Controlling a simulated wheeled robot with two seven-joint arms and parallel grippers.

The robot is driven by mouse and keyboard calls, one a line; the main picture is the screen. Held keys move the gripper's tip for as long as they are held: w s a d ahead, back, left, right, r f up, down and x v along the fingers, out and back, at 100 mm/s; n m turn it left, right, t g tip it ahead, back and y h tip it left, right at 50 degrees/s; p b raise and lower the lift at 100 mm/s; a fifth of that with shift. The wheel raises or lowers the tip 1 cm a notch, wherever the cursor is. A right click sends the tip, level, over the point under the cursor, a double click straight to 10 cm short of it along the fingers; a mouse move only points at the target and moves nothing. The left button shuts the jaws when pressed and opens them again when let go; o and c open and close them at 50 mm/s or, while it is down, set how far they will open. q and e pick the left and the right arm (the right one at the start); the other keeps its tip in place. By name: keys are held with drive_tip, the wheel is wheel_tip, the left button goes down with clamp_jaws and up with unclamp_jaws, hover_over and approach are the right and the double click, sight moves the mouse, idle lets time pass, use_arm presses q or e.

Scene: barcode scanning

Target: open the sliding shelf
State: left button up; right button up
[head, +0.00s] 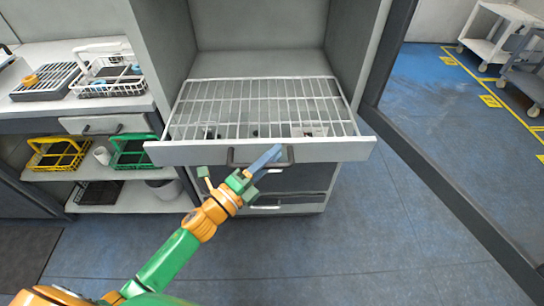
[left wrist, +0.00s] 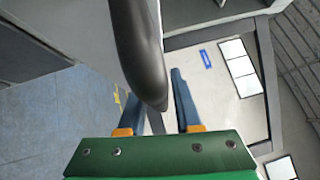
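The sliding shelf (head: 166,153) is a white wire rack (head: 262,106) behind a light grey front panel. It stands out from the grey cabinet, with its front past the cabinet walls. A dark bar handle (head: 238,162) is on the front panel. My left gripper (head: 265,160) is at this handle. In the left wrist view the dark handle (left wrist: 137,45) runs down between the two blue fingers of my left gripper (left wrist: 155,108). The fingers are apart, with small gaps seeming to show beside the handle. I cannot tell if either touches it. My right gripper is out of view.
Drawers with a handle (head: 264,207) sit below the shelf. At left, a side counter (head: 60,108) holds a white basket (head: 108,88); yellow (head: 58,155) and green baskets (head: 133,151) are beneath. A dark-framed panel (head: 440,170) stands at right. The blue floor in front is clear.

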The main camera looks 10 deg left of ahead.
use_arm(q)
drive_tip(key=b+v, duration=0.1)
drive_tip(key=v, duration=0.6)
drive_tip(key=shift+b, duration=0.3)
drive_tip(key=shift+s, duration=0.1)
